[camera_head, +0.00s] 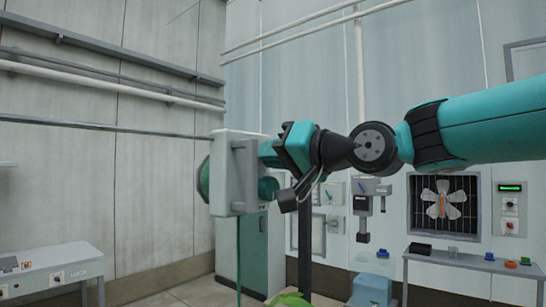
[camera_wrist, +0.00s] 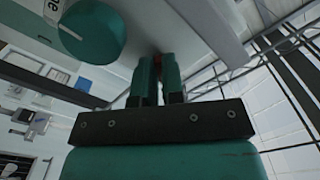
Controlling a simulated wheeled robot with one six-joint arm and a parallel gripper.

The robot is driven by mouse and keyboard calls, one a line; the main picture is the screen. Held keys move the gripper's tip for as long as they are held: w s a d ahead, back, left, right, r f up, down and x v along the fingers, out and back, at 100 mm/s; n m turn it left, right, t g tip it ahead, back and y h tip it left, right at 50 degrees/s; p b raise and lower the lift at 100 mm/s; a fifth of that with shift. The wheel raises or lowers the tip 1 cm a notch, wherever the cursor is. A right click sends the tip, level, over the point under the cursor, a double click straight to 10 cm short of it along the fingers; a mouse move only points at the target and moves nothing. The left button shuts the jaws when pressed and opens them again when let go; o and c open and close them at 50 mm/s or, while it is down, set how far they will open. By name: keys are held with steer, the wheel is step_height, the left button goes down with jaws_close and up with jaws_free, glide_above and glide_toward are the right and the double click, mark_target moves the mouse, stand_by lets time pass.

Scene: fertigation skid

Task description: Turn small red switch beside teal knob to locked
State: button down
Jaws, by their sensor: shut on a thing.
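The teal knob (camera_wrist: 92,32) is a large round dial with a pale line on its face, at the upper left in the wrist view. It also shows in the head view (camera_head: 268,188), on the pale box (camera_head: 222,178). In the head view my gripper (camera_head: 266,153) reaches the box just above the knob. The switch is hidden there, and its position cannot be told.
A grey table (camera_head: 50,268) stands at the lower left. A shelf (camera_head: 470,262) with small coloured parts is at the right, below a wall fan (camera_head: 443,203). A green cabinet (camera_head: 250,250) stands behind the box. Open room lies left of the box.

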steer(key=shift+m, duration=0.7)
steer(key=c, duration=1.2)
jaws_free()
steer(key=shift+c, duration=0.2)
steer(key=shift+s, duration=0.1)
steer(key=b+v, duration=0.6)
steer(key=v, duration=1.1)
steer(key=shift+d+b, duration=0.2)
steer(key=shift+b, duration=0.1)
